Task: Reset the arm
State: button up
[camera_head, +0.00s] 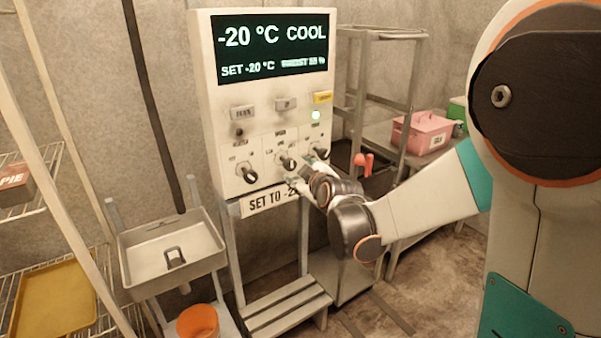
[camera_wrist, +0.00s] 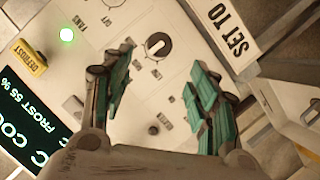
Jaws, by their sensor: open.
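My gripper (camera_head: 297,183) is open in front of the lower part of a white control panel (camera_head: 222,115). In the wrist view its green-padded fingers (camera_wrist: 160,88) are spread with nothing between them but panel face. A dark knob (camera_wrist: 158,45) shows just beyond the fingertips, and a smaller dark button (camera_wrist: 153,129) lies between the fingers. In the head view the left knob (camera_head: 248,174), middle knob (camera_head: 285,161) and right knob (camera_head: 319,150) line the panel. My arm reaches in from the right. I cannot tell whether a fingertip touches the panel.
The display (camera_head: 272,48) reads -20 °C COOL, SET -20 °C. A green lamp (camera_head: 316,115) is lit. A "SET TO" sign (camera_head: 262,201) hangs below. A metal basin (camera_head: 150,235) and orange bucket (camera_head: 198,322) stand left; a pink box (camera_head: 420,133) sits on a right shelf.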

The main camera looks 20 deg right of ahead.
jog(key=s+f+m+g, duration=0.1)
jog(key=s+m+g, duration=0.6)
jog(key=s, duration=2.8)
jog(key=shift+s+a+f+m+h, duration=0.25)
jog(key=shift+s+f+m+h, duration=0.15)
jog(key=shift+m, duration=0.5)
